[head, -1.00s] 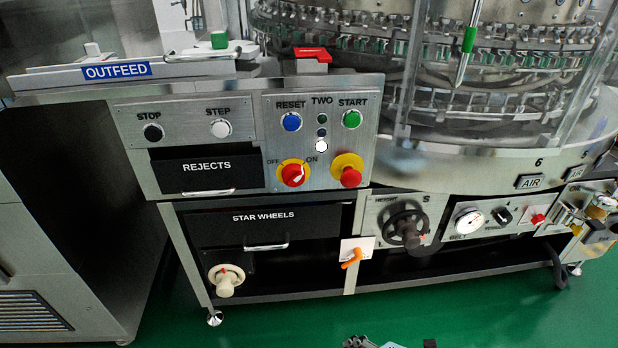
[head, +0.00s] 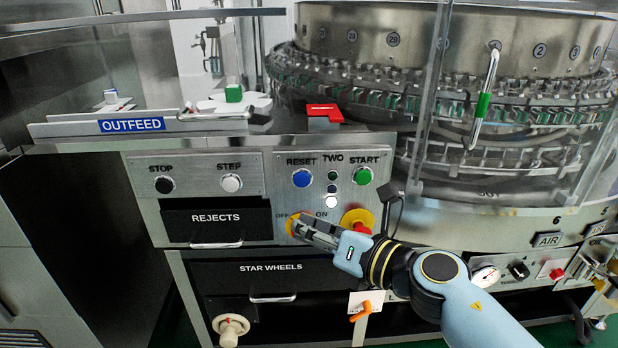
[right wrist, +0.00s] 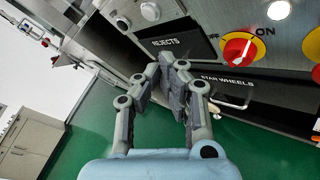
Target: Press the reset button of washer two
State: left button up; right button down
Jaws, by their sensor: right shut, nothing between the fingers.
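The blue reset button (head: 302,178) sits under the RESET label on the panel marked TWO (head: 332,160), left of the green start button (head: 364,176). My right gripper (head: 296,226) is shut and empty. In the head view it lies below the reset button, in front of the red and yellow off/on switch, and covers most of it. In the right wrist view the shut fingers (right wrist: 168,58) point toward the REJECTS drawer, left of the red switch (right wrist: 238,48). The reset button does not show there. My left gripper is in neither view.
A red emergency-type knob on a yellow ring (head: 357,217) is partly behind my right wrist. The stop button (head: 164,185) and step button (head: 231,183) are to the left. An orange handle (head: 361,311) sticks out below. A clear guard surrounds the bottle carousel (head: 450,100).

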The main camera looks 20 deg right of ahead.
aim_at(302, 180)
jog(key=shift+w, duration=0.15)
jog(key=shift+w+d+b, duration=0.4)
jog(key=shift+w, duration=1)
jog(key=shift+w+d+b, duration=0.4)
jog(key=shift+w+b, duration=0.05)
jog(key=shift+w, duration=0.9)
jog(key=shift+w+d+b, duration=0.4)
jog(key=shift+w, duration=1)
jog(key=shift+w, duration=0.1)
jog(key=shift+w+d, duration=0.1)
jog(key=shift+w, duration=0.2)
jog(key=shift+w+d, duration=0.15)
jog(key=shift+w, duration=0.25)
jog(key=shift+s+r, duration=0.1)
jog(key=shift+s+a+p, duration=0.25)
jog(key=shift+s+p, duration=0.15)
jog(key=shift+s, duration=0.35)
